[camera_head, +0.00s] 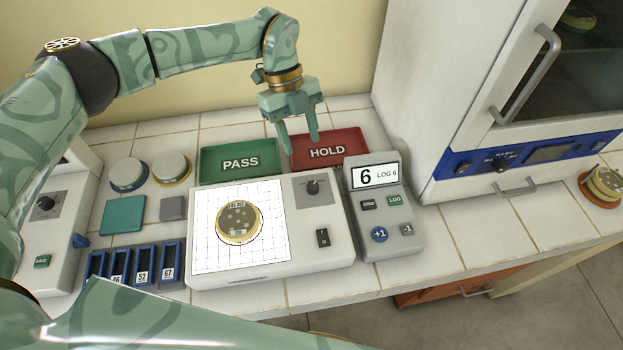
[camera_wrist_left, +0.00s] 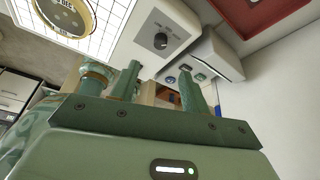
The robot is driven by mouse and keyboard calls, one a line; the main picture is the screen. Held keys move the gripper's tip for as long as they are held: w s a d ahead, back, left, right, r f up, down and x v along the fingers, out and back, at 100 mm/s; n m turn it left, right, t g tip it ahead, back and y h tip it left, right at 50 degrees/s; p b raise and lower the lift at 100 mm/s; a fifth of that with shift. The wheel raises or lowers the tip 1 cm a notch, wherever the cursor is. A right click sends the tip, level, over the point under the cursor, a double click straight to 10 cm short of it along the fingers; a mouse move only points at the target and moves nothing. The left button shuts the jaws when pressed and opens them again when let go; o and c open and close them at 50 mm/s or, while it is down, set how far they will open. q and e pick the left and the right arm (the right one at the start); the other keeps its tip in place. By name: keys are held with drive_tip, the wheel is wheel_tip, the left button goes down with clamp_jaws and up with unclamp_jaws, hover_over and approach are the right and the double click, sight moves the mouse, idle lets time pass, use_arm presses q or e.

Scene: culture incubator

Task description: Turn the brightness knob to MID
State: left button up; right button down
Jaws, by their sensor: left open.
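The brightness knob (camera_head: 313,187) is a small dark dial on a grey panel at the right of the white light box (camera_head: 325,266). A rocker switch (camera_head: 322,237) sits below it. The knob's markings are too small to read. In the left wrist view the knob (camera_wrist_left: 161,40) is beyond the open fingers (camera_wrist_left: 159,72), not touched. My right gripper is out of view.
A dish (camera_head: 238,222) lies on the lit grid. Right of the box stands a counter (camera_head: 403,217) reading 6. Behind are the green PASS tray (camera_head: 240,163) and red HOLD tray (camera_head: 328,150). A white incubator (camera_head: 440,90) stands at right. Jars, pads and a tube rack are left.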

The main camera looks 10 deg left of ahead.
sight(313, 185)
use_arm(q)
drive_tip(key=x, duration=1.1)
drive_tip(key=shift+f+b, duration=0.2)
drive_tip(key=shift+b, duration=0.1)
drive_tip(key=shift+r, duration=0.1)
drive_tip(key=c, duration=1)
